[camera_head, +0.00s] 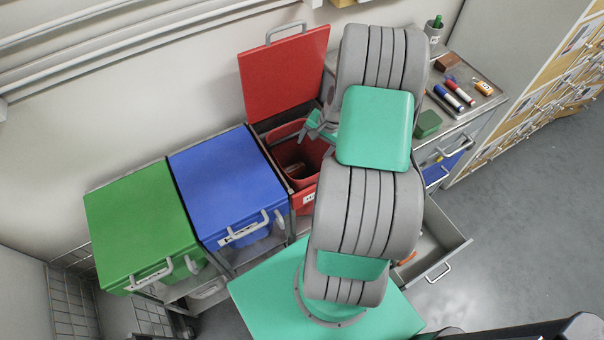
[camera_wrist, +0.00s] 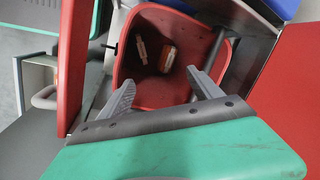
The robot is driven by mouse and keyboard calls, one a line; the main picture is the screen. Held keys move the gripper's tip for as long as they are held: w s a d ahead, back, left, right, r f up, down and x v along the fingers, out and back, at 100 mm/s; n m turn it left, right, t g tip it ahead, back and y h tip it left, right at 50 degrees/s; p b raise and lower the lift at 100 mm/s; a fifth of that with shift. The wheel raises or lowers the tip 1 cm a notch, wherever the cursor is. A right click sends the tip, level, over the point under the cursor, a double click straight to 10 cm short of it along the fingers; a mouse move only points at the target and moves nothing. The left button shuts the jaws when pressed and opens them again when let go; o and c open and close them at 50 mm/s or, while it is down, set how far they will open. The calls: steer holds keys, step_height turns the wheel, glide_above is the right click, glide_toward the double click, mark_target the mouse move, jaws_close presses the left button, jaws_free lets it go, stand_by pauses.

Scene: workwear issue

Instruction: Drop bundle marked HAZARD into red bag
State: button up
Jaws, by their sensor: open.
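The red bag (camera_head: 315,152) is open, its red lid (camera_head: 287,74) raised against the wall. In the wrist view the red bag (camera_wrist: 205,38) lies below my gripper (camera_wrist: 161,79), whose two grey fingers are apart with nothing between them. Two small items lie at the bottom of the bag: a pale, narrow one (camera_wrist: 142,52) and a brown-orange one (camera_wrist: 168,58). I cannot read HAZARD on either.
A blue-lidded bin (camera_head: 225,182) and a green-lidded bin (camera_head: 140,220), both shut, stand to the left. At right, a counter holds a tray with markers (camera_head: 458,90), a green box (camera_head: 428,124) and a cup (camera_head: 434,32). A drawer (camera_head: 440,240) stands open below.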

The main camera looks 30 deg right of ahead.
steer(key=v, duration=0.6)
steer(key=shift+r, duration=0.35)
steer(key=shift+s+d, duration=0.1)
steer(key=a+r+n+h, duration=0.1)
steer(key=a+r+n, duration=0.4)
steer(key=a+r, duration=0.55)
steer(key=s+a+r+n, duration=0.3)
steer(key=a, duration=0.3)
steer(key=s+a+r+n, duration=0.3)
steer(key=s+a+n, duration=0.1)
steer(key=a, duration=0.2)
steer(key=shift+s+a+r+n+t+h, duration=0.25)
steer(key=shift+s+r+n+t+h, duration=0.05)
steer(key=shift+s+r, duration=0.1)
steer(key=shift+w, duration=0.1)
